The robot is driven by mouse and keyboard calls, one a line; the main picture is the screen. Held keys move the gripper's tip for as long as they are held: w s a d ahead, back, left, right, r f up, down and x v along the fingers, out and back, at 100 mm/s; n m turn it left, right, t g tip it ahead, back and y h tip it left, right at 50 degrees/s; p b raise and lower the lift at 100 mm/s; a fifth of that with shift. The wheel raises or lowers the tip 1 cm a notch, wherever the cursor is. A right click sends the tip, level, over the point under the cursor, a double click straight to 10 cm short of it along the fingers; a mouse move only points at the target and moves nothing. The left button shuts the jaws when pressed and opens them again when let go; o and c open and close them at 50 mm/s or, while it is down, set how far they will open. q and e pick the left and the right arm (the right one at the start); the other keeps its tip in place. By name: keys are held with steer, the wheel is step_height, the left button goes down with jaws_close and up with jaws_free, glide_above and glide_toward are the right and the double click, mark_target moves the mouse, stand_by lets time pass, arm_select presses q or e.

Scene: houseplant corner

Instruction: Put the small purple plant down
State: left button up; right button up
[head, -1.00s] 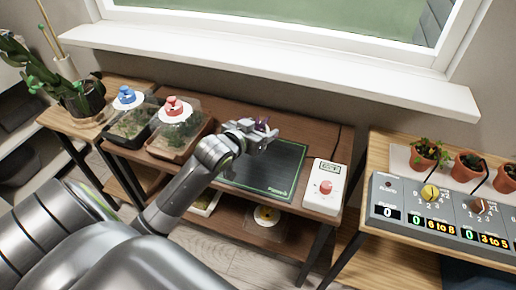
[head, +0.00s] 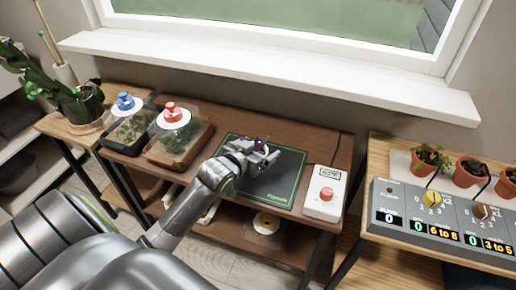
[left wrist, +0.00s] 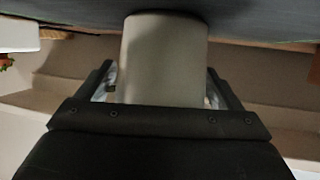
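The small purple plant (head: 260,142) shows as a bit of purple foliage between the fingers of my left gripper (head: 264,157). In the left wrist view its pale grey pot (left wrist: 165,60) stands between the two dark fingers, which are closed on its sides. The gripper and plant are over the back-left part of the dark, green-edged mat (head: 282,182). The mat also spans the top of the left wrist view (left wrist: 250,18). I cannot tell whether the pot touches it. My right gripper is not in view.
A white device with a red knob (head: 323,205) stands right of the mat. Two clear-lidded trays, one with a blue knob (head: 125,101) and one with a red knob (head: 172,110), stand left. A control box (head: 450,222) and several potted plants are on the right table. The mat's front half is clear.

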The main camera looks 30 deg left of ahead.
arm_select(q)
steer(key=shift+r, duration=0.2)
steer(key=p+v, duration=0.1)
steer(key=v, duration=1)
steer(key=shift+s+r, duration=0.1)
steer(key=shift+s, duration=0.4)
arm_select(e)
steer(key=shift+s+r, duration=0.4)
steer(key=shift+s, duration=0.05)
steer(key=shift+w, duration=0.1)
